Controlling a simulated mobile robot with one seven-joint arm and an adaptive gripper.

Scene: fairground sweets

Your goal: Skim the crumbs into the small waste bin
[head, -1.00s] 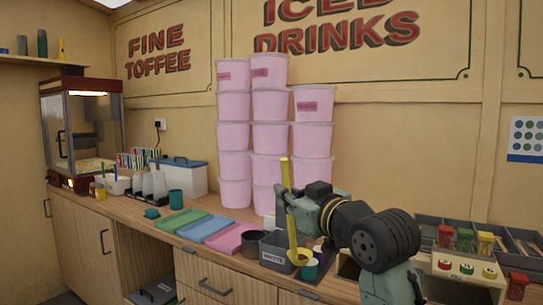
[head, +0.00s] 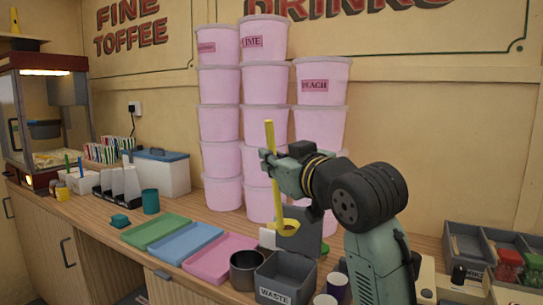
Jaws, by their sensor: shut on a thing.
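My gripper (head: 272,168) is shut on a yellow long-handled skimmer (head: 269,138), held upright by its handle. The skimmer's bowl (head: 287,228) hangs at the lower end, with something reddish-brown in it, too small to make out. The small grey waste bin (head: 275,295), labelled WASTE, stands on the counter below and in front of the bowl. A grey panel, perhaps its raised lid (head: 305,240), stands behind the bin. The bowl appears in front of this panel, above the bin's level; whether it is over the opening I cannot tell. The bin's contents are hidden.
A dark round pot (head: 246,280) stands left of the bin, and cups (head: 337,286) stand right of it. Pink, blue and green trays (head: 221,270) lie further left. Stacked pink tubs (head: 265,125) rise behind. A divided grey box (head: 467,250) is at right.

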